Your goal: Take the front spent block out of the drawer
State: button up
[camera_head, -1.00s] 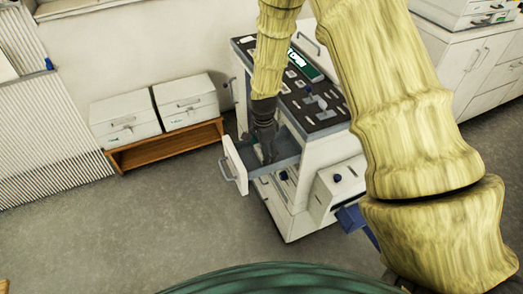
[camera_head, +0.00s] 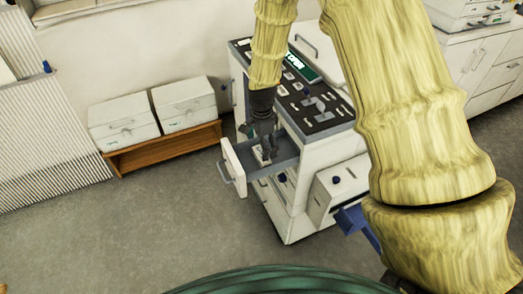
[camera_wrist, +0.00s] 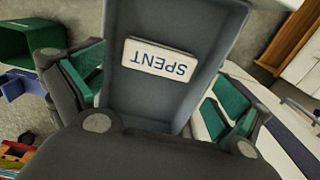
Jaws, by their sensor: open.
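The drawer (camera_head: 231,168) is pulled out from the white machine, its grey-blue inside (camera_wrist: 124,92) showing in the wrist view. A white block marked SPENT (camera_wrist: 160,59) lies in it, its lettering upside down in the wrist view. A small white patch of the block (camera_head: 258,154) shows beside my gripper in the head view. My gripper (camera_head: 267,150) is open and points down into the drawer. In the wrist view its teal-padded fingers (camera_wrist: 157,92) stand wide apart on either side, with nothing between them held. Only one block is clearly visible; the gripper body hides the nearer part of the drawer.
The white machine (camera_head: 322,165) has a dark control panel (camera_head: 312,103) above the drawer. A blue tray (camera_head: 357,225) juts from its right side. White boxes (camera_head: 124,120) sit on a low wooden bench (camera_head: 165,147) at left.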

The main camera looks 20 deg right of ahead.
notch_tip(320, 180, up, 8)
jog(key=shift+f, duration=0.15)
dwell(0.7)
